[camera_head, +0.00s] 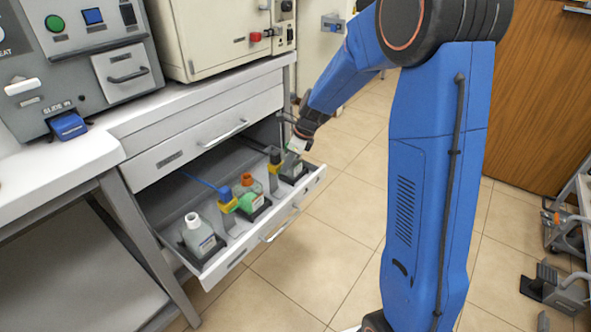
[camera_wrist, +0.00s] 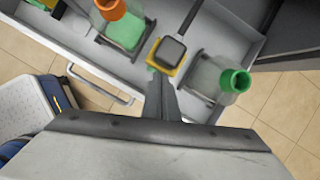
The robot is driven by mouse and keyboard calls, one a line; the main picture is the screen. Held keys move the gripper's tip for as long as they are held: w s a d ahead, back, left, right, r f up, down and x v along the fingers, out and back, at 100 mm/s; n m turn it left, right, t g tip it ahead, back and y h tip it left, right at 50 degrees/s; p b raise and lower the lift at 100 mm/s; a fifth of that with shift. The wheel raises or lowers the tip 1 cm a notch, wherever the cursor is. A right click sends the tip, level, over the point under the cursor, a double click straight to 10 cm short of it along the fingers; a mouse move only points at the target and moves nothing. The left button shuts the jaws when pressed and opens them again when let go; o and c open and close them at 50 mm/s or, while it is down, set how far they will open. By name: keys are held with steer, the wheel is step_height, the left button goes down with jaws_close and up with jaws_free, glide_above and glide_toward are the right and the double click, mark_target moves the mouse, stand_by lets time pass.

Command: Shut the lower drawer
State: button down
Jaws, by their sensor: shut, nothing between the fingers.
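The lower drawer (camera_head: 255,243) stands pulled out beneath the bench, with a bar handle (camera_head: 281,225) on its front; the handle also shows in the wrist view (camera_wrist: 99,86). In it stand a white-capped bottle (camera_head: 199,236), an orange-capped bottle (camera_head: 248,188) and a green-capped bottle (camera_head: 297,150). My gripper (camera_head: 297,139) is over the drawer's right end, close to the green-capped bottle. In the wrist view its fingers (camera_wrist: 161,88) are together and empty, beside a yellow and grey part (camera_wrist: 170,54). I cannot tell whether they touch it.
The upper drawer (camera_head: 205,140) is shut. Grey equipment (camera_head: 75,50) and a beige cabinet (camera_head: 222,35) rest on the bench. Tiled floor in front of the drawer is clear; a rack stands at far right.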

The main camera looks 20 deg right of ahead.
steer(key=w+a, duration=0.8)
steer(key=w, duration=0.3)
steer(key=shift+d, duration=0.15)
